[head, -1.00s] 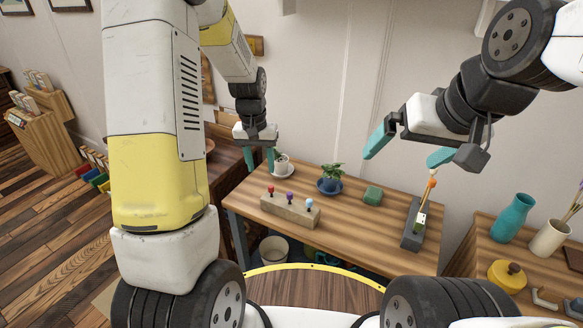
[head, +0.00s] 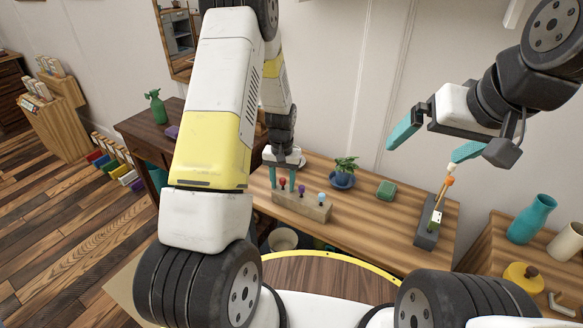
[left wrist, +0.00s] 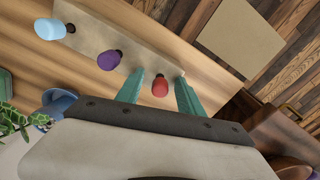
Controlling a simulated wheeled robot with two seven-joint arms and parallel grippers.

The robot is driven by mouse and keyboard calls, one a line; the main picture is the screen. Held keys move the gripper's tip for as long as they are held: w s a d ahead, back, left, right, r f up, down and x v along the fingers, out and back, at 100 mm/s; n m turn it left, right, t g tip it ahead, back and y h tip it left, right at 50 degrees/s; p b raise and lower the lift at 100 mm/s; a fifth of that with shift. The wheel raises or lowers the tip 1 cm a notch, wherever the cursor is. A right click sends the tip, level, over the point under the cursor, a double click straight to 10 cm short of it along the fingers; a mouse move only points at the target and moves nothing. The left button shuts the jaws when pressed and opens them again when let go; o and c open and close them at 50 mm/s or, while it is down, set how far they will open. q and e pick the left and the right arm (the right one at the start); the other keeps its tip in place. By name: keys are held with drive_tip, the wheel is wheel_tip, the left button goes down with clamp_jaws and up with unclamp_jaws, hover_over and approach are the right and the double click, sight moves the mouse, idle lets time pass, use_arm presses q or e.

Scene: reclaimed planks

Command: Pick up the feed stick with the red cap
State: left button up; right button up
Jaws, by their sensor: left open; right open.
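A wooden block (head: 312,209) on the table holds three feed sticks in a row. The stick with the red cap (head: 282,182) is at the left end, the purple-capped stick (head: 301,188) in the middle, the light blue-capped one (head: 321,197) at the right. In the left wrist view the red cap (left wrist: 160,86) lies between the teal fingers of my left gripper (left wrist: 166,92), with gaps on both sides. My left gripper (head: 284,177) is open over the block's left end. My right gripper (head: 432,141) is open and empty, raised over the table's right part.
A potted plant in a blue pot (head: 342,178) and a green block (head: 386,190) stand behind the wooden block. A dark holder with a dice-like piece (head: 430,228) is at the table's right. The middle of the table (head: 375,220) is bare.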

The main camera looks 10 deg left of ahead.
use_arm(q)
clamp_jaws()
drive_tip(key=shift+r, duration=0.1)
wheel_tip(320, 180, up, 16)
idle(1.3)
